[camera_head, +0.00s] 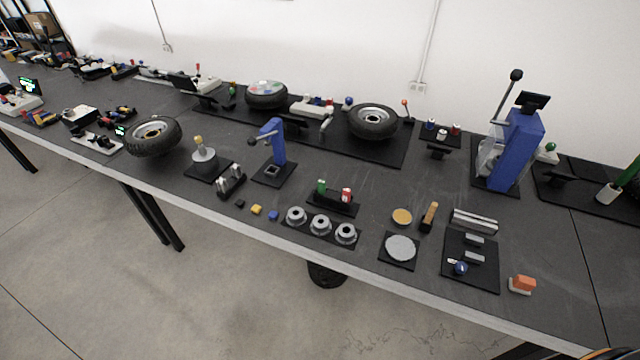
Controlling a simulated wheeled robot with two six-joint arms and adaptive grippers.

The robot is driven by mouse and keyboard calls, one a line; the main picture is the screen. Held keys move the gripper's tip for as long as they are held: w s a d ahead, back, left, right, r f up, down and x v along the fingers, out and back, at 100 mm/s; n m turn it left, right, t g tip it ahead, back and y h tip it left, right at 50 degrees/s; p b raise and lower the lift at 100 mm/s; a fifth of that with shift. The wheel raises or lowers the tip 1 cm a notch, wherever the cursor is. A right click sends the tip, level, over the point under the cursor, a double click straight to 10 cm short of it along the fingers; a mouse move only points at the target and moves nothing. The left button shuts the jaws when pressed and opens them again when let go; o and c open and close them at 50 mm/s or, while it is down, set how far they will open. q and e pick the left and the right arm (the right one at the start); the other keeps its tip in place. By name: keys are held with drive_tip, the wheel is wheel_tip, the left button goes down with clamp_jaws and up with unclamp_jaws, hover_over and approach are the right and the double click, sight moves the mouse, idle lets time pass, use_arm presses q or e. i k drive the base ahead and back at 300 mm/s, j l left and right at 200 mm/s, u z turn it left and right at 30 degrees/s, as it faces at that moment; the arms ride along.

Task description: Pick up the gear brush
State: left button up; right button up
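Two small things on the long dark workbench (380,185) look like brushes. One is a narrow, upright-looking tan and black piece (428,217) beside a round tan disc (402,216). The other is an orange block with a pale underside (522,285) near the front edge at the right. I cannot tell for sure which is the gear brush. Nothing holds either of them. Neither of my grippers is in view.
A black mat with grey metal parts (455,245) lies left of the orange block. Grey gears (320,226) stand on a black strip, with a pale toothed disc (401,248) to their right. A blue press (515,150) stands behind. The bench right of the orange block is clear.

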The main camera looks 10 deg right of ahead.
sight(429, 215)
drive_tip(key=z, duration=0.4)
drive_tip(key=k+l+z, duration=0.1)
drive_tip(key=z, duration=0.25)
drive_tip(key=l+z, duration=0.15)
drive_tip(key=z, duration=0.25)
